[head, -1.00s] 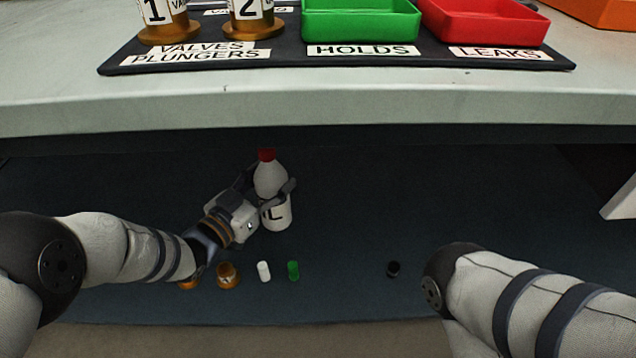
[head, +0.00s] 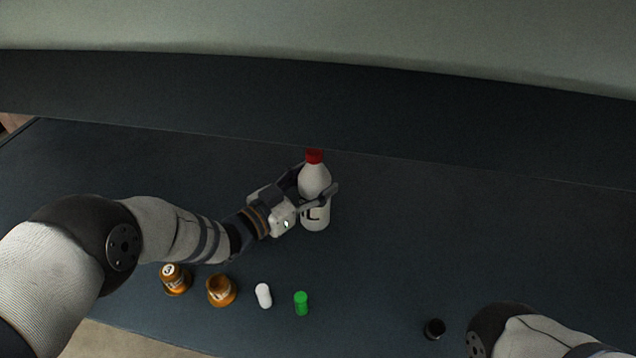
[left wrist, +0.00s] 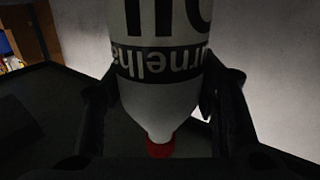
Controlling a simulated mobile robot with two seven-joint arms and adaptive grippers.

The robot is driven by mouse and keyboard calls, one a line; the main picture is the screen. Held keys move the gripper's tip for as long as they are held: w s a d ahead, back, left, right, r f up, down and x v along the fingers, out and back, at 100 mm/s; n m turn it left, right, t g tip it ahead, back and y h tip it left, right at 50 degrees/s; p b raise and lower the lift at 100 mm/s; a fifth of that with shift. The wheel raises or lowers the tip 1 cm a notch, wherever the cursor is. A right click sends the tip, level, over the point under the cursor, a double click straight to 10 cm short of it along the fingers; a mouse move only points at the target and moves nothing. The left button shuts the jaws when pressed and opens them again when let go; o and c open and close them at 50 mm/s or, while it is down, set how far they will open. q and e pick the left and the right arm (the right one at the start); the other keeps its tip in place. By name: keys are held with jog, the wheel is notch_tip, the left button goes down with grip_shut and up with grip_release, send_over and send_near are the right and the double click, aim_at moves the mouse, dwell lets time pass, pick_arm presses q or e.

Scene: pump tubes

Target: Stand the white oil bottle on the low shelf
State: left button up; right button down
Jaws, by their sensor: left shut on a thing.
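The white oil bottle (head: 315,181) has a red cap and a dark-lettered label, and it is upright over the dark low shelf (head: 420,240). My left gripper (head: 317,192) is shut around its middle from the left. I cannot tell whether the bottle's base touches the shelf. In the left wrist view the bottle (left wrist: 160,95) fills the middle between the two dark fingers, with its cap toward the bottom of the picture. My right gripper is out of view; only part of my right arm shows at the lower right.
Two brown-orange valve pieces (head: 221,291), a white cylinder (head: 263,295), a green cylinder (head: 301,303) and a small black piece (head: 433,329) stand near the shelf's front edge. The upper table's edge (head: 330,80) overhangs the back. The shelf right of the bottle is clear.

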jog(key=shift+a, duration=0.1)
pick_arm(q)
jog(key=o, duration=1.5)
jog(key=shift+f, duration=0.1)
jog(key=p+v, duration=0.5)
jog(key=v, duration=0.7)
jog(key=shift+p, duration=0.3)
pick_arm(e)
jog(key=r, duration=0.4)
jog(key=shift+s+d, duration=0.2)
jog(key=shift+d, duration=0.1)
pick_arm(q)
jog(key=shift+s, duration=0.1)
